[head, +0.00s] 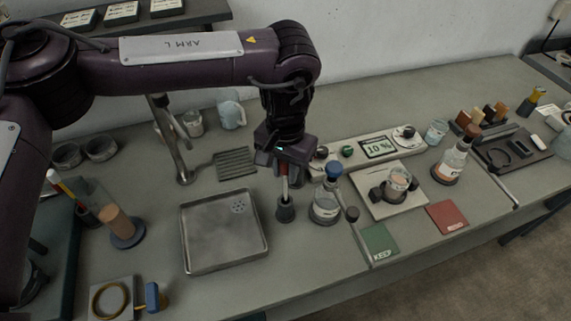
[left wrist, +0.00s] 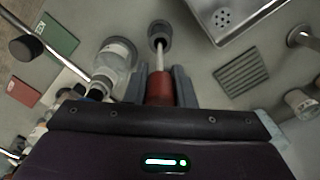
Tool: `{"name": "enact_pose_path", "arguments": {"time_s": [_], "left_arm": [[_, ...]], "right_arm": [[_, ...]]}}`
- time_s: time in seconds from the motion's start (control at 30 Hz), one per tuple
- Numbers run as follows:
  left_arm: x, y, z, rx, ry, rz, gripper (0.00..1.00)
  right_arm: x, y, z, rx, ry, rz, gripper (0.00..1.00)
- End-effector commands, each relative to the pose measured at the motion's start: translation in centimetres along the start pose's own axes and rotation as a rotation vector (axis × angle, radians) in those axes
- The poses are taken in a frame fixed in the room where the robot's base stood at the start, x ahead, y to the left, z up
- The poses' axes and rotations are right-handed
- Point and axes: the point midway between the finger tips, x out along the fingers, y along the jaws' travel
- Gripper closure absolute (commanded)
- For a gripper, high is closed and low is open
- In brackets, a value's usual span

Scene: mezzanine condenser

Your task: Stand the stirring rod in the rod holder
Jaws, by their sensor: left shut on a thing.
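The stirring rod (head: 285,187) hangs upright below my left gripper (head: 284,163). In the left wrist view its red handle (left wrist: 160,88) sits between the two grey fingers of my left gripper (left wrist: 161,80), which are shut on it. The pale shaft runs down to the dark round rod holder (head: 285,210). The holder also shows in the left wrist view (left wrist: 159,30). The shaft's lower end is at the holder's mouth; I cannot tell how deep it goes. My right gripper is not in view.
A blue-topped flask (head: 325,208) stands close to the right of the holder. A metal sink tray (head: 224,268) lies close to its left. Green (head: 379,243) and red (head: 447,217) cards lie at the front right. A display panel (head: 378,148) is behind.

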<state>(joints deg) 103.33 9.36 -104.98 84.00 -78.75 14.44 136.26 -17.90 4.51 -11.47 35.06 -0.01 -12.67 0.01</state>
Motion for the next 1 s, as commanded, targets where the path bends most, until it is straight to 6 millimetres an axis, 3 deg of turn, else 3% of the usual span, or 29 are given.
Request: {"name": "enact_pose_path", "arguments": {"time_s": [0.3,0.5,0.97,1.0], "left_arm": [[3.7,0.0,0.0,-0.001,-0.001,0.002,1.00],[5.5,0.0,0.0,-0.002,0.000,0.002,1.00],[6.3,0.0,0.0,-0.001,0.001,0.000,1.00],[6.3,0.0,0.0,-0.001,0.001,0.000,0.74]], "right_arm": [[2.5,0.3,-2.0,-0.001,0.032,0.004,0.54],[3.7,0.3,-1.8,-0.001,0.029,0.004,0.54],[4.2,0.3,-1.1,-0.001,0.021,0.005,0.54],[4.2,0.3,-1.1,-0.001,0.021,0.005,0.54]]}}
